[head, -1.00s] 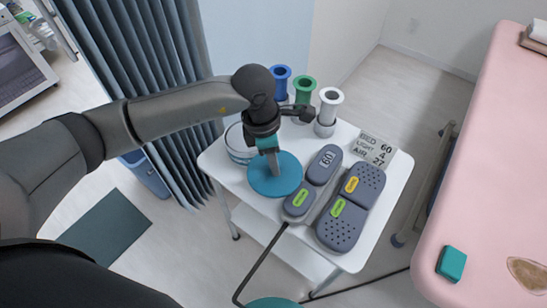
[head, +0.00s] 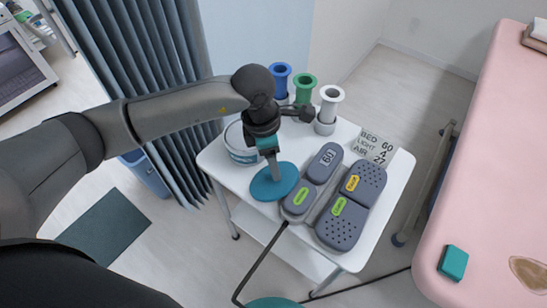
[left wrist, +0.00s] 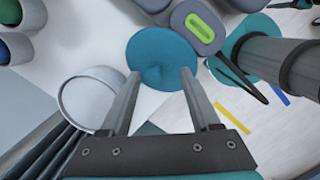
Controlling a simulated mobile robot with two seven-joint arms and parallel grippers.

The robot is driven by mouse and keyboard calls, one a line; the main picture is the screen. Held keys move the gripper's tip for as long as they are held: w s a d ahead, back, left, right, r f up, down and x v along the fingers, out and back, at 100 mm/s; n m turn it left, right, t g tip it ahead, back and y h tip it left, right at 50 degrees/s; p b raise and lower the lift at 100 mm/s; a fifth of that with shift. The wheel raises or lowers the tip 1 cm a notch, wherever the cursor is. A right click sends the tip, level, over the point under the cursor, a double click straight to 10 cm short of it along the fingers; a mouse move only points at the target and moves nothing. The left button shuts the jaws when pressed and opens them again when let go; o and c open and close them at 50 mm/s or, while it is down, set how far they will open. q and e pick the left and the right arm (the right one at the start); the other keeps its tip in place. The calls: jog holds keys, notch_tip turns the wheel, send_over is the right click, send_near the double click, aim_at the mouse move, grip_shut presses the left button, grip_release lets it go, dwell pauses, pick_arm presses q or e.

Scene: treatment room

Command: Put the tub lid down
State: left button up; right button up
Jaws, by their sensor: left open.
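The teal round tub lid (head: 268,187) lies flat on the white cart top, near its front left edge and left of the grey hand controls. It also shows in the left wrist view (left wrist: 160,45), just past the fingertips. My left gripper (head: 273,175) points down over the lid. Its fingers (left wrist: 161,74) are spread apart in the left wrist view, with the lid's near edge between the tips. The tub (head: 240,154), white with a blue label, stands behind the lid, partly hidden by my gripper. My right gripper is not in view.
Blue (head: 280,80), green (head: 304,88) and white (head: 330,105) holders stand at the cart's back. Two grey controls (head: 350,210) fill its middle, beside a sign (head: 376,148). A pink bed (head: 490,180) is at right. The cart's right front corner (head: 385,215) is bare.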

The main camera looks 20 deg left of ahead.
pick_arm(q)
jog(key=shift+r+p, duration=0.35)
jog(key=shift+r, duration=0.05)
notch_tip(320, 180, up, 12)
jog(key=a+p, duration=0.1)
jog(key=p, duration=0.1)
jog(key=shift+s+a+r, duration=0.15)
jog(key=shift+s+a, duration=0.15)
jog(key=shift+s, duration=0.1)
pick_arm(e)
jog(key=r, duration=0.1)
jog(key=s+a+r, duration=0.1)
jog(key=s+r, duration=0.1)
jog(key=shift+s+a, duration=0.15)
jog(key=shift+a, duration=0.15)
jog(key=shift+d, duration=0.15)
